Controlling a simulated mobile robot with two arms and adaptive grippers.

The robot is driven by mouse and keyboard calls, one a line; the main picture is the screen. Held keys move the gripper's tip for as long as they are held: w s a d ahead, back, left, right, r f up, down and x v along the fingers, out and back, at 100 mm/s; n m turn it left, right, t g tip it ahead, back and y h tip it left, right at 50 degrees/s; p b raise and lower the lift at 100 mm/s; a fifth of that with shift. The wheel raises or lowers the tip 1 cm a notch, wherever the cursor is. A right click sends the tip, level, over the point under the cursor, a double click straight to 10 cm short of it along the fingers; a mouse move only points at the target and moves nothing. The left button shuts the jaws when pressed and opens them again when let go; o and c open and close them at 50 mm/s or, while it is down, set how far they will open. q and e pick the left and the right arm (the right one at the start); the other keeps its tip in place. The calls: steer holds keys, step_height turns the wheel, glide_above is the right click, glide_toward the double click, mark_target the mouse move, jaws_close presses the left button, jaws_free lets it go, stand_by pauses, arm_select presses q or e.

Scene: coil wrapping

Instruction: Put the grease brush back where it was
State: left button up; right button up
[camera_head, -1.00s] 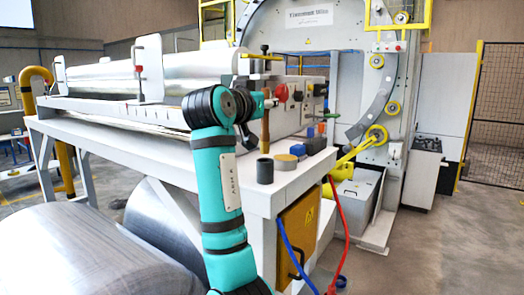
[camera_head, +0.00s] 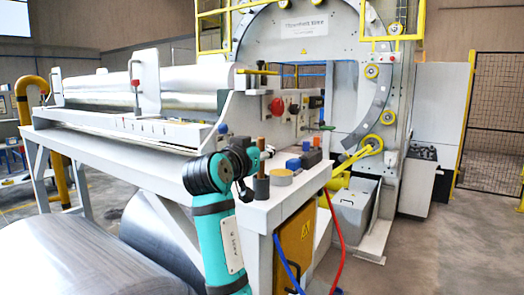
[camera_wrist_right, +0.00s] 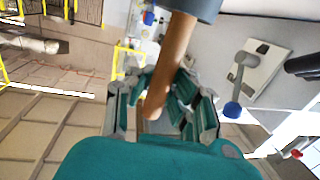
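The grease brush (camera_head: 261,158) has a brown wooden handle and stands upright over the dark round cup (camera_head: 261,188) on the near end of the white bench. Its lower end appears to be inside the cup, so the bristles are hidden. My right gripper (camera_head: 256,155) is around the handle above the cup. In the right wrist view the handle (camera_wrist_right: 172,62) runs between the teal finger pads (camera_wrist_right: 165,90), which appear to press on it, and the grey cup (camera_wrist_right: 192,8) shows at the top edge. My left gripper is out of view.
A yellow-topped tin (camera_head: 281,178) stands close to the right of the cup. Blue and dark blocks (camera_head: 308,158) lie further back on the bench. A control panel (camera_head: 293,104) and the large ring machine (camera_head: 376,95) stand behind. Shiny metal rolls (camera_head: 85,262) lie below.

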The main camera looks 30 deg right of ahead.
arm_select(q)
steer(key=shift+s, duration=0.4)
arm_select(e)
steer(key=shift+o, duration=1.2)
steer(key=shift+r, duration=0.1)
